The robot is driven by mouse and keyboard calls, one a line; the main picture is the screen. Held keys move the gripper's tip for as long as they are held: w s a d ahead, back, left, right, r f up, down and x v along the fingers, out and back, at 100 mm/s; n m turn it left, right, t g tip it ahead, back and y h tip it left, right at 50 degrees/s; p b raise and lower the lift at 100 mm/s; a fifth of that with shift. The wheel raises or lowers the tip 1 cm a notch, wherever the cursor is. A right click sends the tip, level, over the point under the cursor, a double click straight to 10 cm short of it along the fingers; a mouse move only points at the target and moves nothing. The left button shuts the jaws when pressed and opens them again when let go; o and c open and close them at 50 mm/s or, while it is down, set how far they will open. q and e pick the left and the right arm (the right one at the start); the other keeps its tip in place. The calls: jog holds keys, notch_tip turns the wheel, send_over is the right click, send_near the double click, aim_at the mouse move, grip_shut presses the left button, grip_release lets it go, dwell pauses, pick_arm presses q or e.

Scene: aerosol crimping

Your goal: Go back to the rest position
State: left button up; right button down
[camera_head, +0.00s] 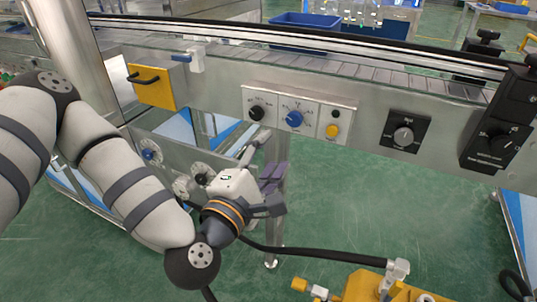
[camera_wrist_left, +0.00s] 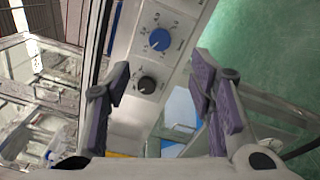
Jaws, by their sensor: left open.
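My left gripper (camera_head: 272,178) is in front of the machine's front panel, below the row of knobs. In the left wrist view its two purple-padded fingers (camera_wrist_left: 160,95) stand wide apart with nothing between them. The black knob (camera_head: 257,112) and the blue knob (camera_head: 294,119) sit on a pale control plate above the gripper. In the left wrist view the blue knob (camera_wrist_left: 159,39) and the black knob (camera_wrist_left: 147,85) lie beyond the fingertips, apart from them. My right gripper does not show.
A yellow knob (camera_head: 332,131) is on the same plate. A black dial (camera_head: 403,135) and a black box (camera_head: 496,145) are further right. A yellow box (camera_head: 152,87) hangs at the left. A yellow fixture with a hose (camera_head: 370,285) stands at the bottom. Green floor is open at the right.

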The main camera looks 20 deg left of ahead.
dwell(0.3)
pick_arm(q)
jog(key=s+d+f+m+g+h+p, duration=0.1)
jog(key=s+d+f+m+g+h, duration=0.15)
jog(key=s+f+m+g, duration=0.55)
jog(key=s+d+f+m+g+h+p, duration=0.1)
jog(key=s+d+f+m+g, duration=0.3)
jog(key=s+f, duration=0.7)
jog(key=s+a+f+m+g+y, duration=0.1)
jog(key=s+a+m+g, duration=0.1)
jog(key=s, duration=0.5)
jog(key=s+a+f+m+g+y+p, duration=0.1)
jog(key=s+a+f+m+g, duration=0.1)
jog(key=s, duration=0.5)
jog(key=s+a+f+m+g+y, duration=0.2)
jog(key=s+a+m+g, duration=0.2)
jog(key=s+a, duration=0.3)
jog(key=shift+a+f+m+p, duration=0.2)
jog(key=shift+a+m+p, duration=0.2)
jog(key=shift+m, duration=0.3)
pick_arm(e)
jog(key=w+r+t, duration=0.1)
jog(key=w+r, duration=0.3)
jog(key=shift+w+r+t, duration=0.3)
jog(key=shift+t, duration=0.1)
